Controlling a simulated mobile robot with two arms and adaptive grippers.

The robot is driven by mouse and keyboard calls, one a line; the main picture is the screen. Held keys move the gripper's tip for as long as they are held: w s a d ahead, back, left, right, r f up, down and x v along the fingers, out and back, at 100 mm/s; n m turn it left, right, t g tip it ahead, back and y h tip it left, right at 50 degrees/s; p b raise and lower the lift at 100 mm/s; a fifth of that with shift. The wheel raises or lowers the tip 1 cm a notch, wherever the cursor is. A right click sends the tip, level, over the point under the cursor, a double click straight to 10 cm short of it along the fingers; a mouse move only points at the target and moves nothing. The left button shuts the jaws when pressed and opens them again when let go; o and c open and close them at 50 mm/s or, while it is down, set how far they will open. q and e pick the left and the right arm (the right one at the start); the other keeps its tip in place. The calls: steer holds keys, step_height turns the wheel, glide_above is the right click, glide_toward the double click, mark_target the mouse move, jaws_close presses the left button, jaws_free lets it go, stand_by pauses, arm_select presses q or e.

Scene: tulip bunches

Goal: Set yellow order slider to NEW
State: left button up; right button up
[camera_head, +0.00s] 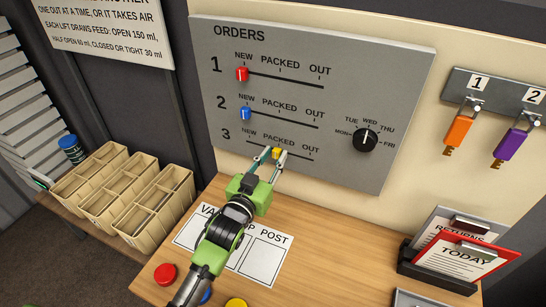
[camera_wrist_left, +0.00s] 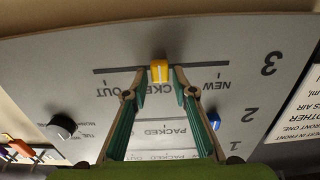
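The grey ORDERS board (camera_head: 335,60) has three slider tracks marked NEW, PACKED and OUT. The yellow slider (camera_head: 277,152) is on track 3, near the PACKED mark. It also shows in the left wrist view (camera_wrist_left: 159,71), where the board appears upside down and NEW is to the right. My left gripper (camera_head: 277,157) is at the board with one finger on each side of the yellow slider. In the left wrist view its fingers (camera_wrist_left: 159,76) stand open, with a small gap on each side of the slider. My right gripper is not in view.
The red slider (camera_head: 242,74) and the blue slider (camera_head: 246,113) are at NEW on tracks 1 and 2. A black day dial (camera_head: 366,140) is to the right. Below are a wooden table (camera_head: 335,240) with a printed sheet (camera_head: 262,258) and a red button (camera_head: 165,274).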

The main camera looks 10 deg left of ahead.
mark_target(249, 140)
arm_select(q)
jaws_close()
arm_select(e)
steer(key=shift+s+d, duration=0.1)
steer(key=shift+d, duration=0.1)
arm_select(q)
steer(key=a, duration=0.3)
steer(key=w+a, duration=0.1)
steer(key=a, duration=0.5)
steer(key=shift+w, duration=0.4)
steer(key=shift+a, duration=0.1)
steer(key=shift+d, duration=0.2)
steer(key=shift+o, duration=2)
jaws_free()
steer(key=shift+o, duration=0.6)
steer(key=shift+a, duration=0.1)
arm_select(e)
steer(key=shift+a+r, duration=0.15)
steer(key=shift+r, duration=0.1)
